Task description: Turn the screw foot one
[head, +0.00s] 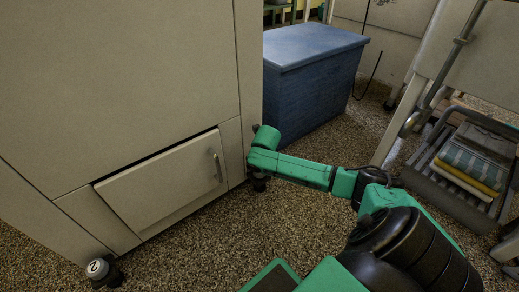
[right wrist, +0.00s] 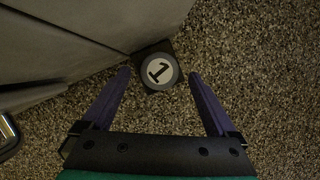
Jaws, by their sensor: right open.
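Screw foot one shows in the right wrist view as a dark square block with a round pale cap marked "1" (right wrist: 159,70), under the lower edge of the grey washer cabinet (right wrist: 60,45). My right gripper (right wrist: 160,74) is open, with one purple finger on each side of the foot's near part. A gap shows on the right side; the left fingertip is close to the block, and I cannot tell if it touches. In the head view my green right arm (head: 300,171) reaches to the cabinet's front right corner, where the foot is mostly hidden. My left gripper is out of view.
The cabinet has a low door (head: 165,185) with a handle. Another foot marked "2" (head: 98,268) is at its lower left corner. A blue chest (head: 315,85) stands behind. A rack with folded cloths (head: 470,165) is at right. Speckled floor in front is clear.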

